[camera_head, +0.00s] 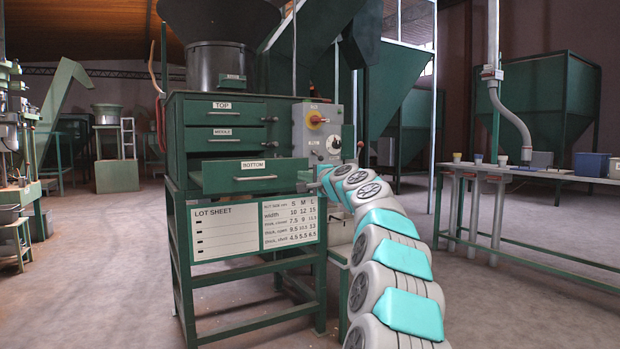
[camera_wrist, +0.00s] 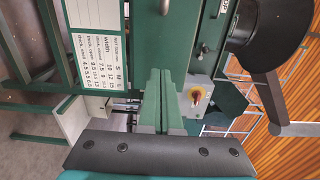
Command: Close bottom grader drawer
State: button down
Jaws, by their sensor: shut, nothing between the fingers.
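The green grader cabinet (camera_head: 180,140) has three drawers labelled TOP, MIDDLE and BOTTOM. The bottom drawer (camera_head: 215,180) sticks out towards the front, with a silver handle on its face. The top drawer (camera_head: 245,110) and the middle drawer (camera_head: 225,138) look flush. In the wrist view, turned sideways, a green drawer front (camera_wrist: 172,40) with a silver handle lies beyond the fingers. My gripper (camera_wrist: 161,72) is shut and empty. In the head view my arm reaches to the right end of the bottom drawer; the fingers are hard to make out there. Contact with the drawer cannot be told.
A control box (camera_head: 318,130) with a red and yellow knob is on the cabinet's right, close to my arm. A lot sheet board (camera_head: 225,232) hangs below the drawers. A bench (camera_head: 520,172) with cups and bins stands at right. The floor in front is clear.

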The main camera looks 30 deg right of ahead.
aim_at(293, 173)
jog(key=shift+w+p, duration=0.3)
jog(key=shift+w, duration=1.65)
jog(key=shift+w, duration=0.1)
